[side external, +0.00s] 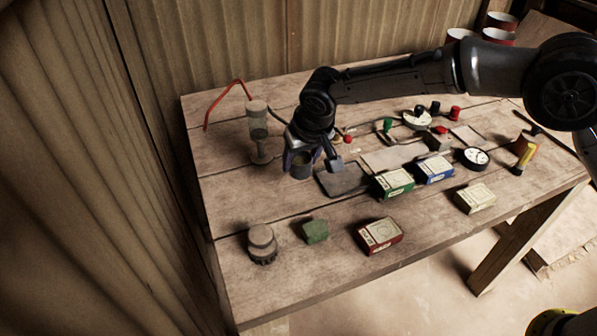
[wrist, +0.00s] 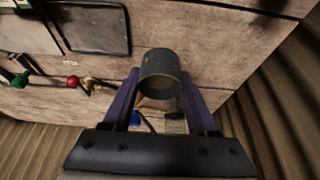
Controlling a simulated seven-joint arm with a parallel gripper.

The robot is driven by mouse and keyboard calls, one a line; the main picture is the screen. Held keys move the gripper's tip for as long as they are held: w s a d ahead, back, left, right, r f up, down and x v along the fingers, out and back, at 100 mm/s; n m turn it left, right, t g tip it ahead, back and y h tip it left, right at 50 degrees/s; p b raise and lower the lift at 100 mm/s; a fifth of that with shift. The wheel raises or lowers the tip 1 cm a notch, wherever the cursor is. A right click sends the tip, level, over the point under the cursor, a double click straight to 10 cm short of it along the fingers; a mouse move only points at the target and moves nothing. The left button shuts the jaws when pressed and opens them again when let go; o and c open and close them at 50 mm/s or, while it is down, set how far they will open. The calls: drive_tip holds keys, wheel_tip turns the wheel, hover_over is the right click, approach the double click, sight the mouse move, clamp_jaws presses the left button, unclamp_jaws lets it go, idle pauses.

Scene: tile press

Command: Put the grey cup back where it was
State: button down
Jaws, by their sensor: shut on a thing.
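The grey cup (side external: 301,169) is a small dark grey cylinder near the left part of the table, left of a dark flat plate (side external: 345,182). In the wrist view the cup (wrist: 160,66) sits between the two purple fingers of my gripper (wrist: 158,88). My gripper (side external: 303,157) is shut on the cup, one finger on each side. The cup looks about upright in the side view. Whether its base touches the table or is slightly above it, I cannot tell.
Green (side external: 392,183) and blue (side external: 434,169) boxes lie right of the plate. A grey knob (side external: 262,243), green block (side external: 315,231) and red box (side external: 379,235) lie in front. Bare wood lies between.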

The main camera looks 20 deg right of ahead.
drive_tip(key=shift+n, duration=0.3)
drive_tip(key=v, duration=0.4)
drive_tip(key=w+d+v, duration=0.1)
drive_tip(key=shift+s+r, duration=0.15)
drive_tip(key=shift+r, duration=0.45)
drive_tip(key=s+d, duration=1.1)
drive_tip(key=d, duration=0.4)
drive_tip(key=w+a+f, duration=0.1)
drive_tip(key=w+f, duration=0.2)
drive_tip(key=w, duration=0.1)
drive_tip(key=w+a+f, duration=0.2)
drive_tip(key=w+f, duration=0.1)
drive_tip(key=w, duration=0.1)
drive_tip(key=w+a+f, duration=0.1)
drive_tip(key=w+f, duration=0.1)
drive_tip(key=w, duration=0.2)
drive_tip(key=shift+w+a+f, duration=0.2)
drive_tip(key=shift+w+f, duration=0.35)
drive_tip(key=shift+f, duration=1.5)
drive_tip(key=shift+f, duration=0.2)
